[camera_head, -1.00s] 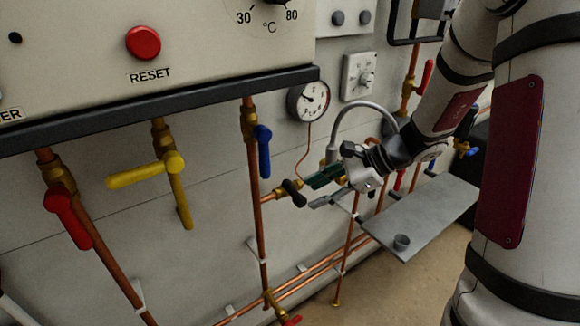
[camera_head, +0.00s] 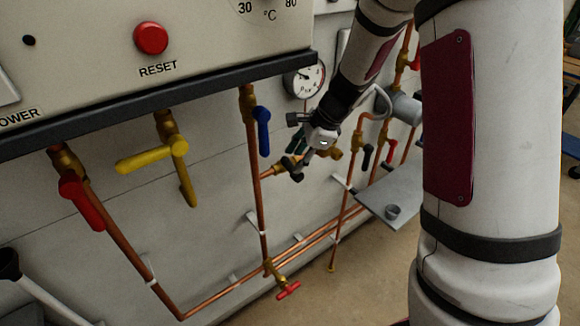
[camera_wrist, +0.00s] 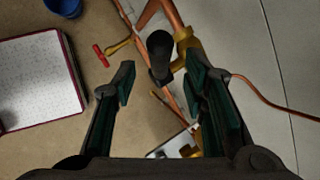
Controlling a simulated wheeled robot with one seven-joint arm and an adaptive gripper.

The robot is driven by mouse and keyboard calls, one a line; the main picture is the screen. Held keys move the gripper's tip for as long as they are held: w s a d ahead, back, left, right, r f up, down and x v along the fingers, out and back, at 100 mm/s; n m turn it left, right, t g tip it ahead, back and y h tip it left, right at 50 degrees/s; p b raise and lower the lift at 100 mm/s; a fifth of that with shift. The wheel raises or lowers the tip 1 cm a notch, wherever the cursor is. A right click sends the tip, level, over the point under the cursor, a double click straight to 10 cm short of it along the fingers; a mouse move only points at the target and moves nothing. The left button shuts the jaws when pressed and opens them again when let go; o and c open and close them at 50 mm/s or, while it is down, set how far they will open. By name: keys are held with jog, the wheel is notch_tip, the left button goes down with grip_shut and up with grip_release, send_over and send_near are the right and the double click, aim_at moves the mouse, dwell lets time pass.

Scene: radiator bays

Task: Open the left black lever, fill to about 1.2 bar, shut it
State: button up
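The left black lever (camera_head: 294,169) sits on a brass valve (camera_head: 277,170) on the copper pipe under the boiler. In the wrist view the lever (camera_wrist: 160,55) appears in the gap between my fingertips, touching neither finger visibly; its depth between them is unclear. My gripper (camera_wrist: 161,78) is open, with dark green pads. In the head view my gripper (camera_head: 305,155) is right at the valve and partly covers it. The round pressure gauge (camera_head: 304,77) shows above, partly beside my arm; its reading is too small to tell.
A blue lever (camera_head: 263,130), yellow levers (camera_head: 150,160) and a red lever (camera_head: 82,203) hang to the left. Another black lever (camera_head: 367,156) is to the right. A grey shelf (camera_head: 395,192) juts out below right. A red tap (camera_head: 289,290) is low on the pipe.

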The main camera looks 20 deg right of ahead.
aim_at(290, 167)
jog(key=shift+x, duration=2.55)
grip_shut()
